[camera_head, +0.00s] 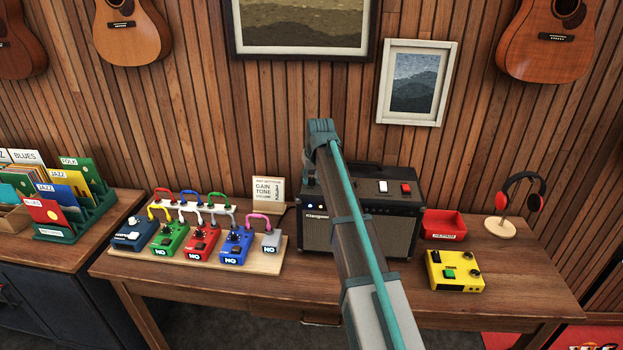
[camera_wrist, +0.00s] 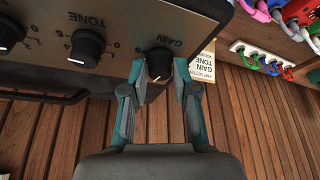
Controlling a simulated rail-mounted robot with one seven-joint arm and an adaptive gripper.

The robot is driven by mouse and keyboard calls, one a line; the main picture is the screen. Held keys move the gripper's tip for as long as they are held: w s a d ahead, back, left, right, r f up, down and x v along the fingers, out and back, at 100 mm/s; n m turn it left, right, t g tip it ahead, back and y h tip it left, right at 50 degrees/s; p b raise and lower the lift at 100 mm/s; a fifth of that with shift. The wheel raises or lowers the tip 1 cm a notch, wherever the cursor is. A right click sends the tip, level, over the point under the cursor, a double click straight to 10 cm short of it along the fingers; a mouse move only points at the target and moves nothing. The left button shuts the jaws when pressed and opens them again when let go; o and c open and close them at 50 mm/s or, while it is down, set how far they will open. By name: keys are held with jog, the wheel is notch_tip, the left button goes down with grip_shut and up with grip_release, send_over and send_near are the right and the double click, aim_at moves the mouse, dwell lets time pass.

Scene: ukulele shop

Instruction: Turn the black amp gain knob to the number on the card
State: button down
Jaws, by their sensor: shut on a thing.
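The black amp (camera_head: 319,233) stands on the wooden table. In the wrist view its panel (camera_wrist: 120,18) carries a row of black knobs with white pointers. The gain knob (camera_wrist: 159,61), beside the printed GAIN label, sits between the two fingertips of my gripper (camera_wrist: 160,74), which is shut on it. The exact number its pointer faces is too small to tell. My arm hides my gripper and this knob in the head view. The pale card (camera_head: 268,194) stands left of the amp, with GAIN and TONE lines; it also shows in the wrist view (camera_wrist: 203,65). Its numbers are not legible.
The tone knob (camera_wrist: 88,47) is close beside my gripper. A pedal board (camera_head: 178,258) with coloured pedals lies left of the amp. A red tray (camera_head: 443,225), a yellow pedal (camera_head: 454,270) and a headphone stand (camera_head: 500,227) are to its right.

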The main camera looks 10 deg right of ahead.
jog(key=n+y+b, duration=0.1)
jog(key=n, duration=0.2)
jog(key=n+g+y+b, duration=0.1)
jog(key=n, duration=0.3)
jog(key=shift+w+d+y, duration=0.15)
jog(key=shift+y, duration=0.15)
jog(key=n+g+y+b, duration=0.1)
jog(key=n+b, duration=0.1)
jog(key=n, duration=0.2)
jog(key=shift+w, duration=0.1)
jog(key=shift+n+g+b, duration=0.45)
jog(key=shift+n+g, duration=0.15)
jog(key=shift+n, duration=0.9)
jog(key=c, duration=0.9)
grip_release()
